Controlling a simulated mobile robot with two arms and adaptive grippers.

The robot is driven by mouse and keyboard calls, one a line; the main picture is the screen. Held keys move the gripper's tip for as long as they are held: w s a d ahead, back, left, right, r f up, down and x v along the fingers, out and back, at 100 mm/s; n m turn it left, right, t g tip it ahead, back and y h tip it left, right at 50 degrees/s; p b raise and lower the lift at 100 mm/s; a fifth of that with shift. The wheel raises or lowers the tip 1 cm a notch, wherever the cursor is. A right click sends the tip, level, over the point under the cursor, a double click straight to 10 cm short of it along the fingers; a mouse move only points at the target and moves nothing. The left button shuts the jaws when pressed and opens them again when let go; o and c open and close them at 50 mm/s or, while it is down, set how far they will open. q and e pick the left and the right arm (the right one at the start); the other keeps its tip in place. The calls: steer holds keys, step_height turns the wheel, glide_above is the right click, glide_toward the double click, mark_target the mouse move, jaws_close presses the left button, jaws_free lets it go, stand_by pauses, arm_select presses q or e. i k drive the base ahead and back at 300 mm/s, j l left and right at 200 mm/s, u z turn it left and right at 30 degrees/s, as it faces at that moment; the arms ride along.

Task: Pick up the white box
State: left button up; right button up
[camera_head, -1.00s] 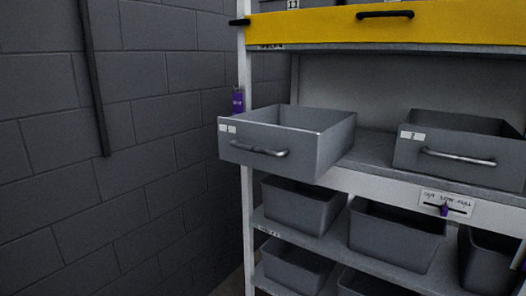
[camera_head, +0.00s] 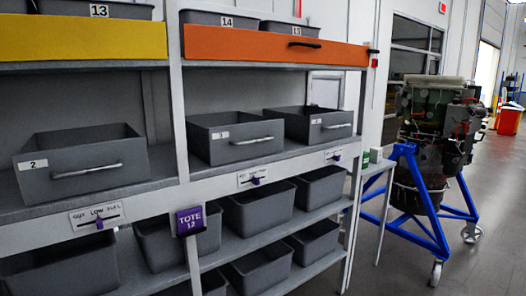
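I cannot make out a white box in the head view. Neither of my grippers shows. Grey drawers stand on the shelf: one labelled 2 (camera_head: 80,165) at the left, one labelled 1 (camera_head: 235,137) in the middle, and another (camera_head: 310,124) to its right. The insides of these drawers are mostly hidden by their front walls. Small white and green items (camera_head: 370,156) stand at the rack's right end, too small to tell apart.
The shelf rack (camera_head: 180,120) fills the left and middle, with a yellow panel (camera_head: 85,38), an orange panel (camera_head: 275,46) and lower grey totes (camera_head: 258,207). A purple TOTE 12 sign (camera_head: 191,219) hangs in front. A turbine (camera_head: 432,130) sits on a blue wheeled stand (camera_head: 422,215).

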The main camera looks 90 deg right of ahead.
mark_target(376, 153)
steer(key=z, duration=3.6)
steer(key=i+l+z, duration=0.15)
steer(key=i, duration=2.25)
